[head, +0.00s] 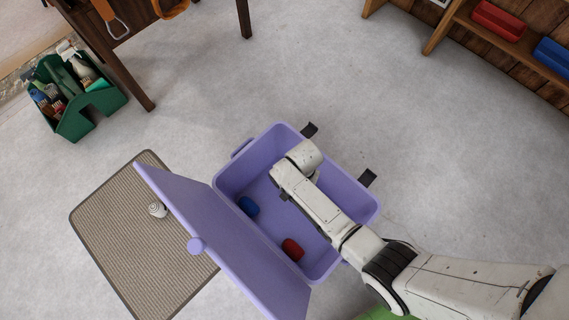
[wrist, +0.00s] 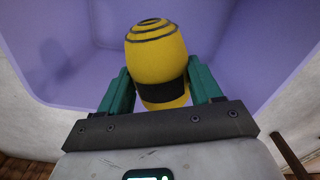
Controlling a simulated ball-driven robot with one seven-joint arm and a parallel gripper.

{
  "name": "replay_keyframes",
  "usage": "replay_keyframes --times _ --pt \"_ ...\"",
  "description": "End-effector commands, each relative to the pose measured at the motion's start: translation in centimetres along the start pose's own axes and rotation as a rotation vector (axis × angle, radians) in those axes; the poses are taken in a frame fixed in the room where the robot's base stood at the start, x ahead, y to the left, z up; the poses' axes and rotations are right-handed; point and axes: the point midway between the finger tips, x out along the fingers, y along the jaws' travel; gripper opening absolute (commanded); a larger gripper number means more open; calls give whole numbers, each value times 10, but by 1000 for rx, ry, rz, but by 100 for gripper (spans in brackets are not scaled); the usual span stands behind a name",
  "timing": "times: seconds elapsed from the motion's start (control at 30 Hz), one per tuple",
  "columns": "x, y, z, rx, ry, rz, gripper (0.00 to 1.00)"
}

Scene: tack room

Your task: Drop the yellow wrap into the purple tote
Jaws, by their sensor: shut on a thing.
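The purple tote (head: 362,200) stands open on the floor in the head view, its lid (head: 235,245) swung out to the left. My arm reaches over the tote. In the wrist view my gripper (wrist: 157,92) is shut on the yellow wrap (wrist: 155,50), a roll with dark bands, held between two green fingers. The purple walls of the tote (wrist: 255,45) fill the background there. In the head view my arm hides the gripper's fingers and the wrap. A blue roll (head: 249,206) and a red roll (head: 292,250) lie on the tote's floor.
A woven mat (head: 120,230) lies left of the tote, with a small white roll (head: 157,210) on it. A green caddy of bottles and brushes (head: 85,115) stands at upper left beside a wooden table (head: 140,90). Shelves (head: 460,30) stand at upper right. The floor behind the tote is clear.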

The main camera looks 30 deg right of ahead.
Motion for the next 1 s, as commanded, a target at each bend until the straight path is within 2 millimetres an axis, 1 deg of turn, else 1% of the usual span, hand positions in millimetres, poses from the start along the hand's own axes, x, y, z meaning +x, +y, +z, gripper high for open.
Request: replay_keyframes --times 0.03,0.3,0.33,0.6,0.87,0.97,1.0 --pt "4 0 0 0 1 -1 32" --pt "3 0 0 0 0 -1 32" --pt "3 0 0 0 0 -1 67" --pt "3 0 0 0 0 0 93" --pt "2 0 0 0 0 0 94" --pt "-5 0 0 0 0 -1 94" --pt "-10 0 0 0 1 -1 94"
